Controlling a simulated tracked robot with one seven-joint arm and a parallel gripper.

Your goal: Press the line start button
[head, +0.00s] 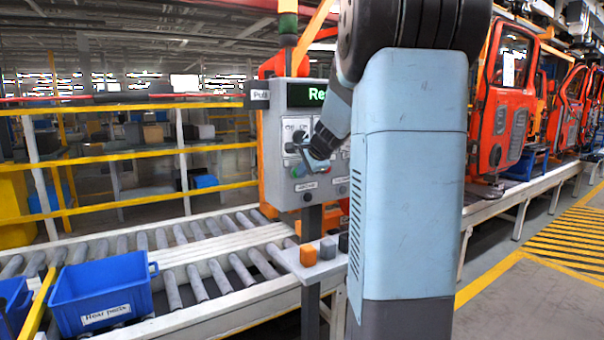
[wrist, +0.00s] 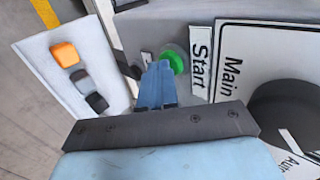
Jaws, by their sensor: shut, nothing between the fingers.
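The green start button (wrist: 175,60) sits on the grey control panel (head: 276,130), next to a label reading "Start" (wrist: 200,62). My gripper (wrist: 158,68) is shut and empty. In the wrist view its blue fingertips lie just left of the button and overlap its edge. I cannot tell whether they touch it.
A plate marked "Main" (wrist: 240,60) and a large dark knob (wrist: 290,110) are right of the button. Below the panel, a pale shelf (head: 293,262) holds orange, grey and black blocks. A blue bin (head: 102,290) stands on the roller conveyor at left.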

